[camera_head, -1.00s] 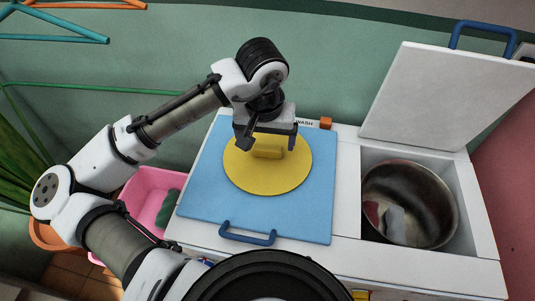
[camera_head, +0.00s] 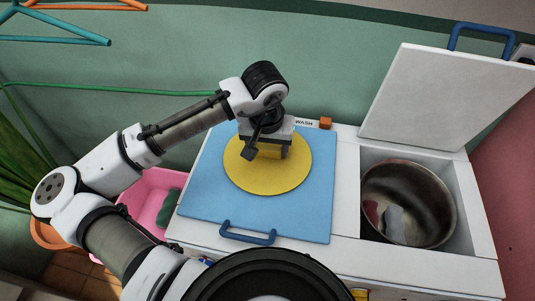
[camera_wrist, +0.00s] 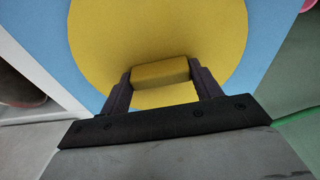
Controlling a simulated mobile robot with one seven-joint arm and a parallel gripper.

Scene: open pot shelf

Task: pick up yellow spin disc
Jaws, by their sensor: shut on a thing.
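The yellow spin disc (camera_head: 268,177) lies flat on the blue lid (camera_head: 315,210) in the head view. My gripper (camera_head: 266,152) is lowered over the disc's upper middle and covers its handle in that view. In the wrist view, the disc (camera_wrist: 160,38) fills the upper middle, and its block-shaped handle (camera_wrist: 160,73) sits between the two dark fingers of my gripper (camera_wrist: 160,85). The fingers are shut on the handle from both sides. The disc appears to rest on the lid.
To the right, a steel drum (camera_head: 435,215) holding some cloth sits in the white cabinet (camera_head: 480,240), with its white lid (camera_head: 430,100) raised. A blue handle (camera_head: 247,236) is at the blue lid's front. A pink basin (camera_head: 150,190) stands left. The green wall is close behind.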

